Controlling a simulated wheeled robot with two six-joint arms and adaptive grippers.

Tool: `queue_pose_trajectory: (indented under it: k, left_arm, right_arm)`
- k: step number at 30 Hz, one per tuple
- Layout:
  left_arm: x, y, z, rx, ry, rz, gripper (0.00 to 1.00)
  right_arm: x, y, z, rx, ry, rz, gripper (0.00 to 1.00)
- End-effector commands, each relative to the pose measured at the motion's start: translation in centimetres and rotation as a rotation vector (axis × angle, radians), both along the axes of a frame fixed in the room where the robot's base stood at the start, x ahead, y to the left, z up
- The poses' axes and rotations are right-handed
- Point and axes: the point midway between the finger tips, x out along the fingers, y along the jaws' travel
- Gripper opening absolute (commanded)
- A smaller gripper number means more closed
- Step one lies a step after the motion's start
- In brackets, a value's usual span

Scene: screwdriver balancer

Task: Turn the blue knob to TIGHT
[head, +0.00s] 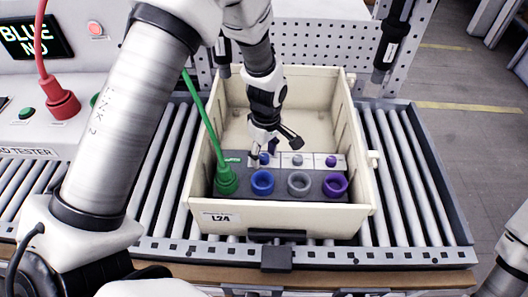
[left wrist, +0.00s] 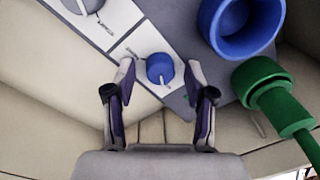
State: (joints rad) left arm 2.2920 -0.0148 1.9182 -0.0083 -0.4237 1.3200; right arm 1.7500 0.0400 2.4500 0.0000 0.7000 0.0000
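The blue knob (head: 264,158) is on a white label plate on the dark panel inside the cream bin. In the left wrist view the blue knob (left wrist: 160,68) is round with a pale pointer mark; label text is too small to read. My left gripper (head: 272,147) reaches down into the bin, over the knob. In the left wrist view my left gripper (left wrist: 161,75) is open, one finger on each side of the knob, with gaps visible. Whether the fingertips are level with the knob I cannot tell. My right gripper is out of view.
The cream bin (head: 222,222) labelled L24 rests on rollers (head: 400,185). A green plug (head: 227,180) with cable stands left of the blue socket (head: 262,183). Grey (head: 298,184) and purple (head: 335,185) sockets follow. A dark hanging tool (head: 392,45) is behind the bin. A screen reads "BLUE NO" (head: 35,37).

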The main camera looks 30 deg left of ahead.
Motion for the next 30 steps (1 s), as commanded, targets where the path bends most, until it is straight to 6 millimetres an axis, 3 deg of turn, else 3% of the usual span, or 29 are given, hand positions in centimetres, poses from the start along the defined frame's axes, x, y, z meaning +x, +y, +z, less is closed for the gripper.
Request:
queue_pose_trajectory:
  k: [1, 4, 17, 30]
  left_arm:
    - [0.0, 0.0, 0.0, 0.000, 0.000, 0.000, 0.34]
    - [0.0, 0.0, 0.0, 0.000, 0.000, 0.000, 0.00]
    - [-0.1, 0.0, 0.0, 0.000, 0.003, -0.035, 0.00]
    - [-0.1, -0.1, 0.2, 0.000, 0.005, -0.319, 0.00]
  right_arm:
    - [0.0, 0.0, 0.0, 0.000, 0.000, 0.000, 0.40]
    - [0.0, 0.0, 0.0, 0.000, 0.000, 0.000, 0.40]
    - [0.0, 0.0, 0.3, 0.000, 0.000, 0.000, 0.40]
    - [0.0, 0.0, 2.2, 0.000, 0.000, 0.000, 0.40]
